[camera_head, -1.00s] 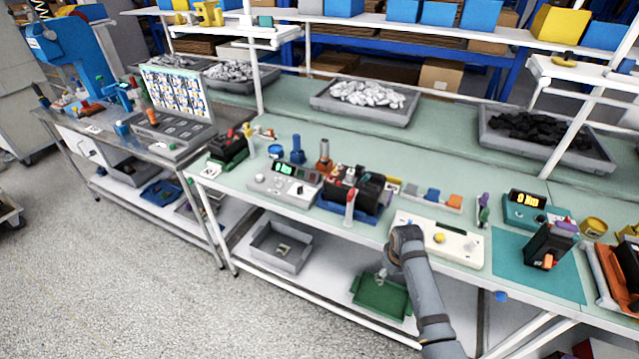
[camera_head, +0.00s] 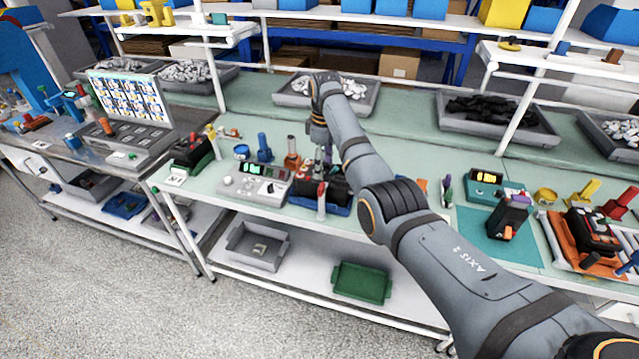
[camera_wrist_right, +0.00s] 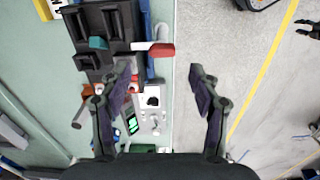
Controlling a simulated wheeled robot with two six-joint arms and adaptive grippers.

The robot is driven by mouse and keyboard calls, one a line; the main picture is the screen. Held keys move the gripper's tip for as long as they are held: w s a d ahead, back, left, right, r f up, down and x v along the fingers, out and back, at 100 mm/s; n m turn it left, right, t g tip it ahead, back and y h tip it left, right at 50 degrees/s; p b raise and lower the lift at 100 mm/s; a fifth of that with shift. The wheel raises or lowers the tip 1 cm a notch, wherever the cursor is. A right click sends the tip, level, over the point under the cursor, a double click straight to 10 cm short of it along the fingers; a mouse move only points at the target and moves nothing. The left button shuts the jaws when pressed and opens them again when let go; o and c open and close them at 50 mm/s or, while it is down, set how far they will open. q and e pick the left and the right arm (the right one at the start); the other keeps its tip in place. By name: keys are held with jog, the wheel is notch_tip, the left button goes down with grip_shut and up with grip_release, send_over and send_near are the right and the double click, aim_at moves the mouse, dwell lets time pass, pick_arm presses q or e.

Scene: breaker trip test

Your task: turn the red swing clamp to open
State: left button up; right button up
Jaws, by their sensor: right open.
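The red swing clamp (camera_head: 321,188) shows as a red-topped white post at the front of the fixture with black blocks (camera_head: 340,205). In the right wrist view its red end (camera_wrist_right: 162,50) sits on a white bar pointing right, past the black fixture (camera_wrist_right: 106,38). My right gripper (camera_head: 323,158) hangs above the fixture from the back, its fingers small in the head view. In the wrist view the right gripper (camera_wrist_right: 160,80) is open and empty, with the red end beyond the gap between its fingertips. A dark claw-like shape (camera_wrist_right: 308,28) at the right edge may be my left gripper.
A control box (camera_head: 250,186) with a green display stands left of the fixture. A blue post (camera_head: 264,150) and an orange-brown post (camera_head: 292,155) stand behind. A teal mat (camera_head: 480,238) with a black device lies to the right. The floor in front is open.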

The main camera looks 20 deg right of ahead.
aim_at(322, 186)
jog(key=shift+n, duration=0.3)
jog(key=f, duration=0.2)
jog(key=f+p, duration=0.1)
jog(key=f, duration=0.1)
jog(key=f+p, duration=0.1)
jog(key=f, duration=0.1)
jog(key=shift+w+a+f, duration=0.1)
jog(key=shift+a+f, duration=0.15)
jog(key=shift+f, duration=0.55)
jog(key=shift+c, duration=0.5)
jog(key=c, duration=1.1)
jog(key=shift+o, duration=0.2)
